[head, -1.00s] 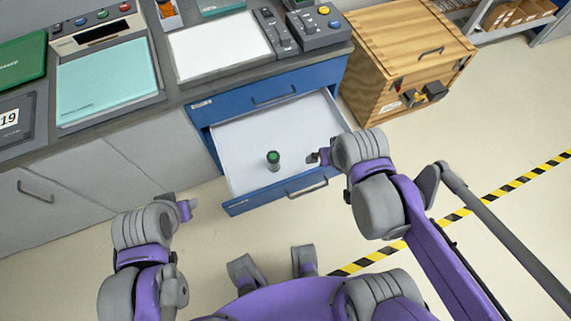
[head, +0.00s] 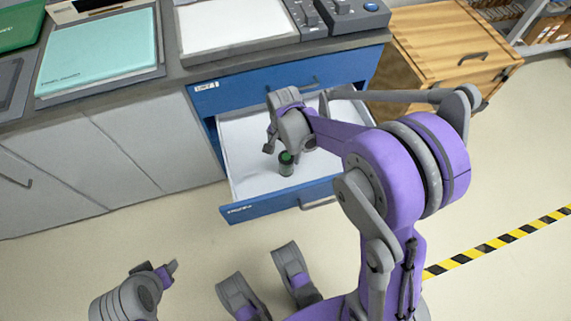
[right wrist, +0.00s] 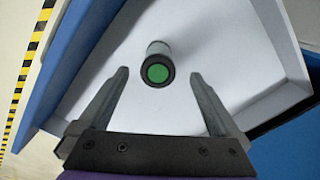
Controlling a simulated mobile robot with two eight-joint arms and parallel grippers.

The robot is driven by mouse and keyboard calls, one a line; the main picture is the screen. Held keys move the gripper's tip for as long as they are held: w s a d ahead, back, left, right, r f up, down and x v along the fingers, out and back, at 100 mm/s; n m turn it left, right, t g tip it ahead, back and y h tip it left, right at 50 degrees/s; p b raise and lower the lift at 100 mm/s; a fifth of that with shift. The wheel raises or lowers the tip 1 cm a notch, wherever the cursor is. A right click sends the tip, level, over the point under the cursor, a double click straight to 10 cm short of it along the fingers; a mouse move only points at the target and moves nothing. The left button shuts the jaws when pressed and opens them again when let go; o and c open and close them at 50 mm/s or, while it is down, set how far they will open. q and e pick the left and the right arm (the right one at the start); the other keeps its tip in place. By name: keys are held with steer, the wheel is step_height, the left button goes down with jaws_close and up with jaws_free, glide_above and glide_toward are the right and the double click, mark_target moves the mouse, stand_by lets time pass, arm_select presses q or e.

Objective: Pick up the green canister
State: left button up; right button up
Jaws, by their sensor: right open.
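The green canister (head: 286,164) is a small dark cylinder with a green top, standing in the open blue drawer (head: 247,209) with a pale inside. The right wrist view shows the canister (right wrist: 158,67) with its green end facing me, just beyond the fingertips and between their lines. My right gripper (head: 269,143) is over the drawer, close to the canister. In the right wrist view the right gripper (right wrist: 159,75) is open and empty, with a finger on each side. My left gripper (head: 172,268) is low at the left, away from the drawer; its finger gap is unclear.
The counter (head: 170,79) above the drawer holds a teal-covered binder (head: 100,58), a white panel (head: 235,27) and a keypad device (head: 350,14). A wooden crate (head: 450,40) stands right of the cabinet. The floor at right is clear, with a striped line (head: 500,241).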

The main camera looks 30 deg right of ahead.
mark_target(286, 157)
steer(key=f, duration=0.2)
steer(key=f+b, duration=0.1)
steer(key=f, duration=0.1)
steer(key=f+b, duration=0.1)
steer(key=f, duration=0.1)
steer(key=shift+d+f, duration=0.25)
steer(key=shift+d, duration=0.05)
steer(key=shift+c, duration=0.3)
steer(key=shift+r, duration=0.1)
jaws_close()
